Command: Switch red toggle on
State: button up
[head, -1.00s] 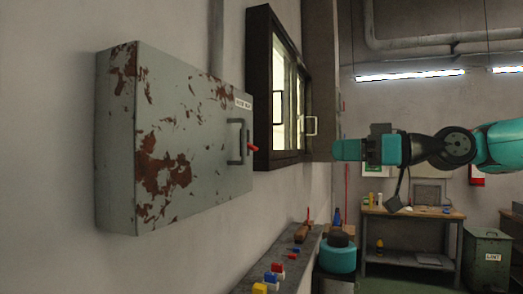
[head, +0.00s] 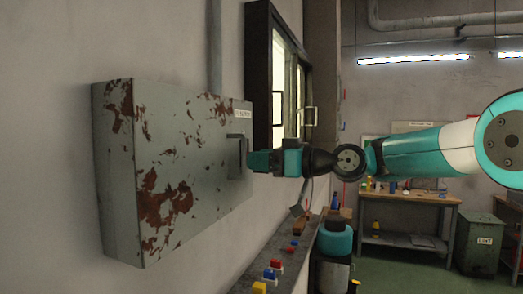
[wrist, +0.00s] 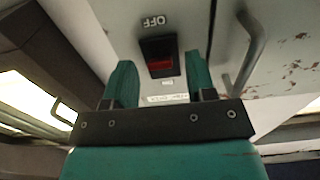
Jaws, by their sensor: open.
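The red toggle (wrist: 160,65) sits in a black housing (wrist: 157,45) on the side of a grey, rust-patched wall cabinet (head: 170,170). In the wrist view an upside-down OFF label (wrist: 156,20) is above the housing. My gripper (wrist: 160,72) is open, with one teal finger on each side of the toggle's outline. Nothing shows between the fingers except the cabinet face and switch. In the head view my gripper (head: 258,161) is right at the cabinet's right end, by the handle, and hides the toggle. I cannot tell whether a finger touches it.
A dark metal handle (head: 237,157) stands out from the cabinet beside the switch; it is close to the right finger in the wrist view (wrist: 248,50). A dark-framed window (head: 265,70) is just beyond.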

jog(key=shift+w+a, duration=0.1)
jog(key=shift+a, duration=0.1)
jog(key=shift+c, duration=0.2)
jog(key=c, duration=0.9)
